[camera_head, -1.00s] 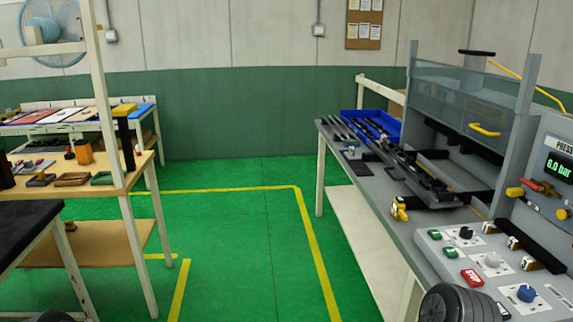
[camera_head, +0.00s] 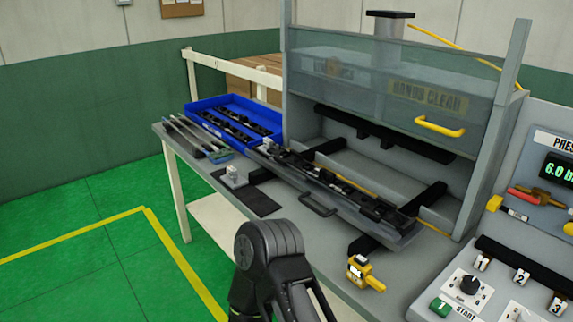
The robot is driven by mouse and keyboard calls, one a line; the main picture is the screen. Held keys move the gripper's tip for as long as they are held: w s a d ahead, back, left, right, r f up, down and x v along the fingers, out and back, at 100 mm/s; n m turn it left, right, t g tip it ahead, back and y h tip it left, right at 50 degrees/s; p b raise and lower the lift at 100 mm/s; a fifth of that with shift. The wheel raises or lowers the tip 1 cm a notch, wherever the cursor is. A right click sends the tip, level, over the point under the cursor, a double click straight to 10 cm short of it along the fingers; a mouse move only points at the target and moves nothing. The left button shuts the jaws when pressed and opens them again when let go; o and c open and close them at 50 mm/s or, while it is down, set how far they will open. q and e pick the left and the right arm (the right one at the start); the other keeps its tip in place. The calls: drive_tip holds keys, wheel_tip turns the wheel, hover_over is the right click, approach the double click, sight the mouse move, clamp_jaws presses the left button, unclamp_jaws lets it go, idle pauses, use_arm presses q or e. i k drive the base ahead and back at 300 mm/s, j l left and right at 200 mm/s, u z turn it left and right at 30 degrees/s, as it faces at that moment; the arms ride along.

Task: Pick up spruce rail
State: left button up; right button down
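Several long thin rails (camera_head: 196,137) lie side by side at the left end of the grey bench, left of the blue tray. They look grey and dark, with small blue and green parts near their front ends; I cannot tell which one is spruce. A long dark fixture (camera_head: 340,195) with black parts along it lies in front of the press opening. One of my arms shows at the bottom centre as dark rounded links, in front of the bench edge. Neither gripper's fingers are in view.
The blue tray (camera_head: 213,104) holds dark rail-like parts. A yellow device (camera_head: 364,272) sits on the front of the bench. The press has a clear guard with a yellow handle (camera_head: 440,126). Green floor is free at left.

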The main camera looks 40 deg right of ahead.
sight(328, 180)
drive_tip(key=i+j, duration=0.1)
drive_tip(key=i, duration=0.85)
drive_tip(key=i+z, duration=0.2)
drive_tip(key=z, duration=0.25)
drive_tip(key=i+j+z, duration=0.15)
drive_tip(key=z, duration=0.25)
drive_tip(key=i+j+z, duration=0.15)
drive_tip(key=z, duration=0.3)
drive_tip(key=j+z, duration=0.2)
drive_tip(key=z, duration=0.25)
drive_tip(key=j+z, duration=0.25)
drive_tip(key=z, duration=0.25)
drive_tip(key=j+z, duration=0.2)
drive_tip(key=z, duration=0.25)
drive_tip(key=j+z, duration=0.2)
drive_tip(key=z, duration=0.25)
drive_tip(key=k+j+z, duration=0.1)
drive_tip(key=z, duration=0.35)
drive_tip(key=j, duration=0.1)
